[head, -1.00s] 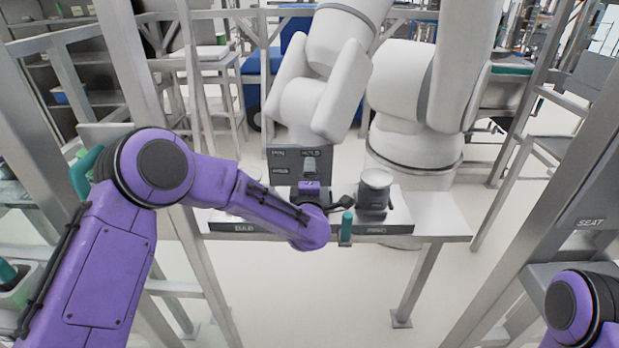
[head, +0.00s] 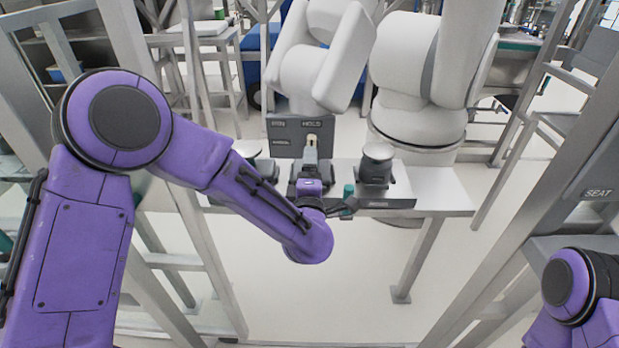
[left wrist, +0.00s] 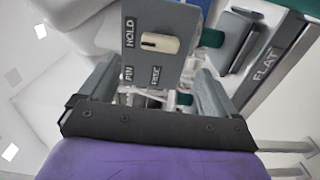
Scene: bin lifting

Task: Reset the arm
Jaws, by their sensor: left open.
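A dark grey panel (head: 284,128) labelled HOLD stands upright at the back of the bench, in the middle of the head view. It also fills the upper middle of the left wrist view (left wrist: 190,22), with HOLD, PIN and FREE labels around a pale knob (left wrist: 160,43). The knob shows in the head view (head: 311,140) too. My left gripper (head: 311,156) is open in front of the panel. In the left wrist view its fingers (left wrist: 156,88) are apart, with the lower part of the panel between them; contact cannot be told. My right gripper is out of view.
A metal bench (head: 440,190) carries a dark base with round grey-topped posts (head: 377,165). A teal peg (head: 348,191) is partly hidden by my left wrist. A large white robot arm (head: 420,95) stands behind. Metal frame posts flank both sides; the floor in front is clear.

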